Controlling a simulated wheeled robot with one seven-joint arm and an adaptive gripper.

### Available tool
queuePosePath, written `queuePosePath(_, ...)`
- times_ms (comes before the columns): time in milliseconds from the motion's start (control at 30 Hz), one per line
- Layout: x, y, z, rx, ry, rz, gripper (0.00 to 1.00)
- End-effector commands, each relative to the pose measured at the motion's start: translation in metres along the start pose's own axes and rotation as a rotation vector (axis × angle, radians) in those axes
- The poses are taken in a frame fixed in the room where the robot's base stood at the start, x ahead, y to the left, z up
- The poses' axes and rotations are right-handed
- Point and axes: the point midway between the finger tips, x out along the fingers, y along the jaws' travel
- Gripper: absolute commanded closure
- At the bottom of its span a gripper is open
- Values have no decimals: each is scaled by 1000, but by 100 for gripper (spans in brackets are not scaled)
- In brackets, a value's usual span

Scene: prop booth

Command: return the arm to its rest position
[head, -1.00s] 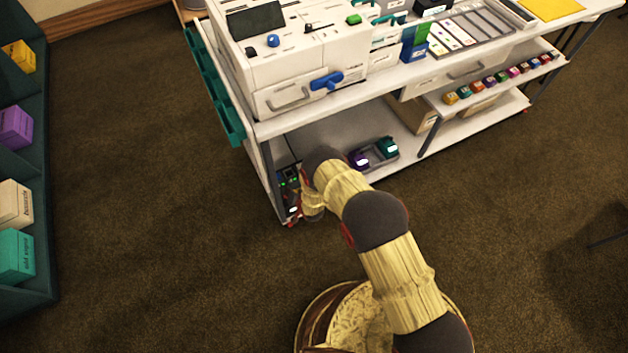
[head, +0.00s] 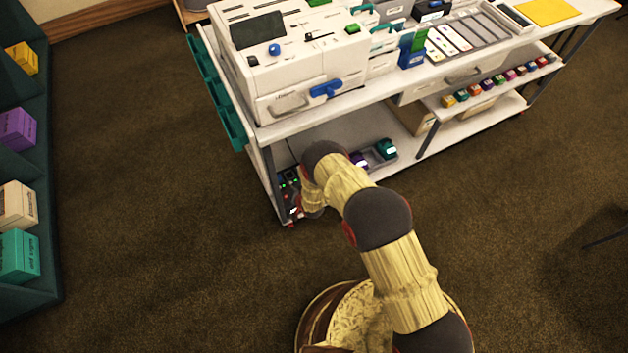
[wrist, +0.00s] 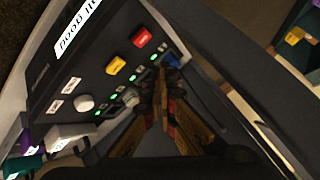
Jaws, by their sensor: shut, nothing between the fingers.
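My arm reaches forward from the bottom of the head view to the left end of the cart's lower shelf (head: 345,135). My gripper is hidden behind its own links there. In the wrist view my gripper (wrist: 163,84) is shut and empty, its fingertips together. They are in front of a dark control panel (wrist: 85,75), close to a row of small switches and green lights. I cannot tell whether they touch it. The panel has a red button (wrist: 143,37), a yellow button (wrist: 116,64) and a white knob (wrist: 84,102). Part of it shows in the head view (head: 288,184).
The white cart's top (head: 370,98) and a grey leg (head: 270,178) are close to my arm. A purple and green device (head: 372,155) lies on the lower shelf. A dark shelf unit (head: 50,200) with boxes stands at left. Open carpet lies between and at right.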

Motion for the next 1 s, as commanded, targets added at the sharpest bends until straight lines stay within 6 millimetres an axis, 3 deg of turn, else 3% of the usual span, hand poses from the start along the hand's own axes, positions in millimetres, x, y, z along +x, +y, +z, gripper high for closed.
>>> queuePosePath(167, -10, -7, -7, 0, -1, 0, 100)
queuePosePath(767, -9, -6, -6, -20, -3, 3, 100)
queuePosePath(867, -10, 8, 8, -77, -54, 52, 100)
queuePosePath(1000, -24, 44, 45, -149, -176, 157, 100)
